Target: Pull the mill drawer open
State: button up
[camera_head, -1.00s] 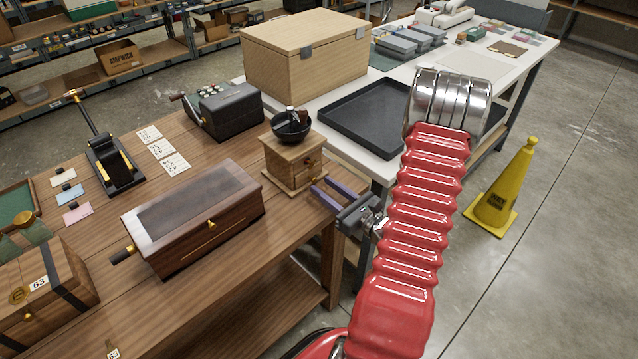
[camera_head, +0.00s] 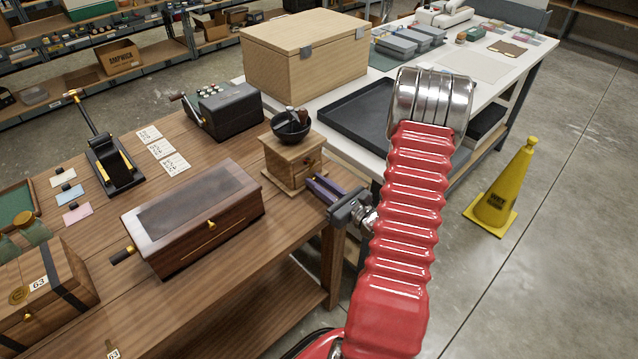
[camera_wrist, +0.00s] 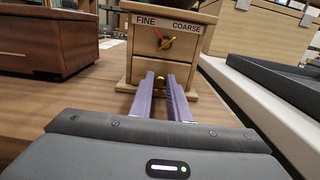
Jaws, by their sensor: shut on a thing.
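The mill (camera_head: 285,165) is a small light-wood box with a dark bowl on top, at the right end of the wooden bench. In the wrist view its front (camera_wrist: 170,38) has a dial marked FINE and COARSE. Below the dial is the drawer (camera_wrist: 135,69) with a brass knob (camera_wrist: 158,82). My gripper (camera_head: 311,180) reaches the drawer front from the right. In the wrist view its purple fingers (camera_wrist: 161,84) are closed on the knob, which they partly hide. The drawer front looks about level with the mill's face; I cannot see a clear gap.
A long dark-wood box (camera_head: 190,215) stands left of the mill, and a black machine (camera_head: 225,110) behind it. A black tray (camera_head: 350,110) lies on the white table to the right. A yellow cone (camera_head: 500,190) stands on the floor. Space in front of the mill is open.

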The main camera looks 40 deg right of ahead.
grip_shut()
